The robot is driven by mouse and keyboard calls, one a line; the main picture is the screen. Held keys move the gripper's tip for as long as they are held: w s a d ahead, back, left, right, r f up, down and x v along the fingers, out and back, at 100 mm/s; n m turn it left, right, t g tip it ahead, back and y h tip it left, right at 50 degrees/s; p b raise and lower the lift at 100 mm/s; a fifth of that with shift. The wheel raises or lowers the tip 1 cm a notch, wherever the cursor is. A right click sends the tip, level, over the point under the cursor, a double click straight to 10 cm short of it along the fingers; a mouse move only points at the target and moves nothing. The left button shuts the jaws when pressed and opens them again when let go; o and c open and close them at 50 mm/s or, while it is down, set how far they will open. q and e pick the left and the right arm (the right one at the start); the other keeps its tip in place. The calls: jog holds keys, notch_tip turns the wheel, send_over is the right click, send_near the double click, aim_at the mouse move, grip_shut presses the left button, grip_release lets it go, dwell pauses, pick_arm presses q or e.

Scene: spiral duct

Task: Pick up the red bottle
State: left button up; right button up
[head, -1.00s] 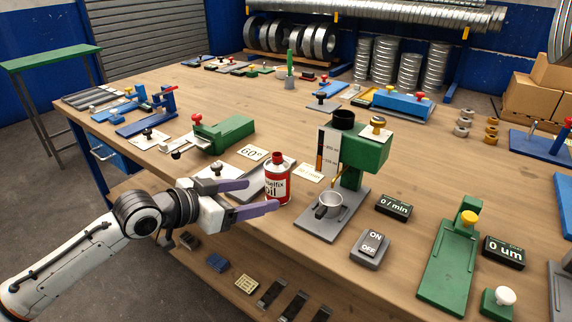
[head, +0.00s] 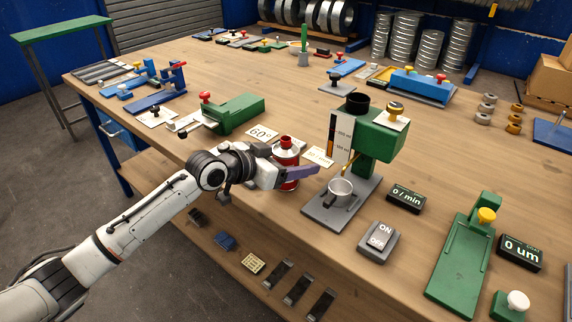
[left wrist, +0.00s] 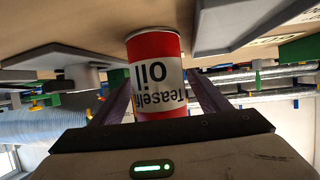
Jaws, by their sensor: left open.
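The red bottle (head: 287,147) stands upright near the front edge of the workbench, with a red cap and a white label. In the head view its lower part is partly hidden by my left gripper (head: 300,176). In the left wrist view the bottle (left wrist: 155,75) appears upside down, between the two purple fingers of my left gripper (left wrist: 158,103), its label reading "Oil". The fingers are open around it; I cannot tell whether either one touches it. My right gripper is in neither view.
A green and grey oil station with a metal cup (head: 340,190) stands just right of the bottle. A green clamp block (head: 238,113) lies behind left. An ON/OFF switch (head: 378,243) and a green gauge stand (head: 462,262) lie farther right.

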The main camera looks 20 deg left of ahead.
pick_arm(q)
jog(key=shift+w+d+f, duration=0.15)
jog(key=shift+w+d, duration=0.05)
jog(key=shift+w, duration=0.1)
jog(key=c, duration=1.1)
jog(key=shift+c, duration=1.1)
